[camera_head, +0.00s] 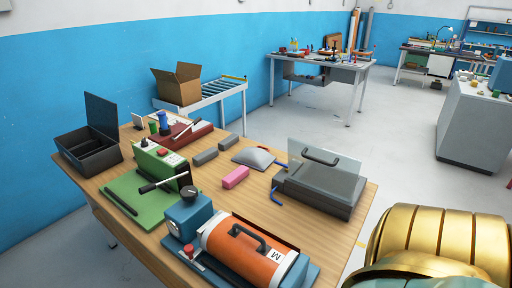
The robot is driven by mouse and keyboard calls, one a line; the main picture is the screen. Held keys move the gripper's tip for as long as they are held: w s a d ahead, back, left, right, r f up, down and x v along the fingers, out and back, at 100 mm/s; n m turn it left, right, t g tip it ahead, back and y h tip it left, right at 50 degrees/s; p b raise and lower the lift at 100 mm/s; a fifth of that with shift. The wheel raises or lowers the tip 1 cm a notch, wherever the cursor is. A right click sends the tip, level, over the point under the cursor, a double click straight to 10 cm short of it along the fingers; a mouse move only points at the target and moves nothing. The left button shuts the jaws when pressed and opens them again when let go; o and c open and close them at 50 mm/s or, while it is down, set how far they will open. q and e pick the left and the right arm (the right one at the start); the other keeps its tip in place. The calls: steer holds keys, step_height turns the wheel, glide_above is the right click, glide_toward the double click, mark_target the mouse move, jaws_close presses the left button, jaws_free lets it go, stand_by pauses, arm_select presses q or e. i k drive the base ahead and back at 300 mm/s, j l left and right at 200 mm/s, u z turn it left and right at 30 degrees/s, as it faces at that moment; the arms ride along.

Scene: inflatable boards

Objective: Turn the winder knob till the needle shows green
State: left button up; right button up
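A machine with an orange drum (250,250) lies on a blue base at the table's front edge. The drum has a black handle and an "M" mark on its end. A blue housing (187,213) at its left end carries a round black knob (189,193), which seems to be the winder knob. A small red knob (188,250) sits beside the drum. I cannot make out a needle or a green zone. Neither of my grippers shows in this view.
The wooden table (345,210) also holds a green press (140,200) with black levers, a grey case (318,185), a pink block (235,177), a grey pillow-like piece (254,158) and an open black box (92,150). Open floor (300,115) lies behind.

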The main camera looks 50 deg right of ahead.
mark_target(188, 194)
steer(key=i+l+z, duration=0.15)
steer(key=z, duration=0.3)
steer(key=i+l+z, duration=0.15)
steer(key=z, duration=0.35)
